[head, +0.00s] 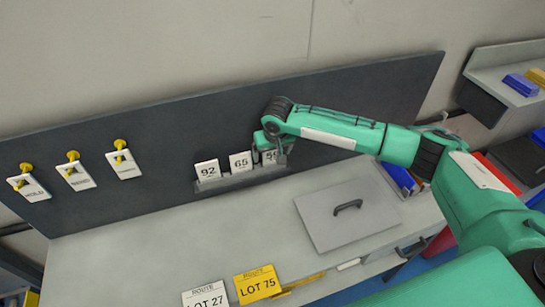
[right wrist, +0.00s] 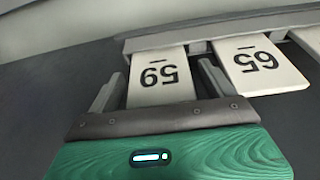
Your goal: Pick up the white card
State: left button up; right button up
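White cards numbered 92 (head: 208,169), 65 (head: 240,161) and 59 (head: 270,157) stand in a grey rack on the dark back panel. My right gripper (head: 270,143) is at the card marked 59 and partly covers it. In the right wrist view, its fingers (right wrist: 160,90) are spread on either side of card 59 (right wrist: 161,80), with gaps between them and the card's edges. Card 65 (right wrist: 262,66) stands beside it there. Another white card, marked LOT 27 (head: 206,296), is at the bench's front edge, cut off by the frame. My left gripper is not in view.
A yellow LOT 75 card (head: 258,284) is beside the LOT 27 card. A grey lid with a black handle (head: 347,207) lies on the bench. Several white tags hang on yellow pegs (head: 73,157) at left. The left bench surface is clear.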

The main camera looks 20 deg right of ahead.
jog(key=c, duration=1)
jog(key=shift+o, duration=0.2)
jog(key=shift+r, duration=0.2)
